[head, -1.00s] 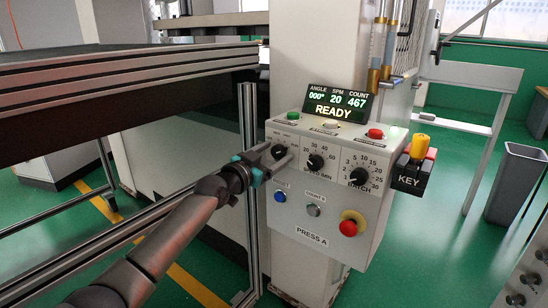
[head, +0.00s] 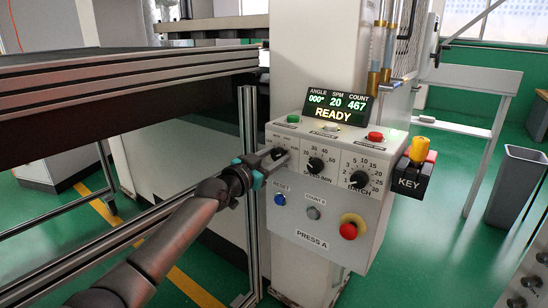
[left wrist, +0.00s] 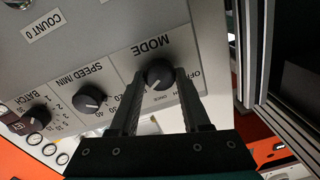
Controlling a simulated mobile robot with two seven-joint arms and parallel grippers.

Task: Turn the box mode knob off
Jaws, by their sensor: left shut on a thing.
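The mode knob (left wrist: 160,75) is a round black knob below the word MODE, which appears upside down in the left wrist view. OFF is printed beside it. My left gripper (left wrist: 158,88) has one finger on each side of the knob and is shut on it. In the head view, my left gripper (head: 277,160) is at the upper left of the grey control box (head: 318,243) and hides most of the knob. The knob's exact pointer setting is hard to read. My right gripper is not in view.
The speed knob (head: 316,164) and batch knob (head: 359,179) sit to the right. Below are a blue button (head: 280,198), a grey button (head: 313,213) and a red stop button (head: 349,230). A metal post (head: 249,220) stands close to my left arm. The display (head: 337,107) reads READY.

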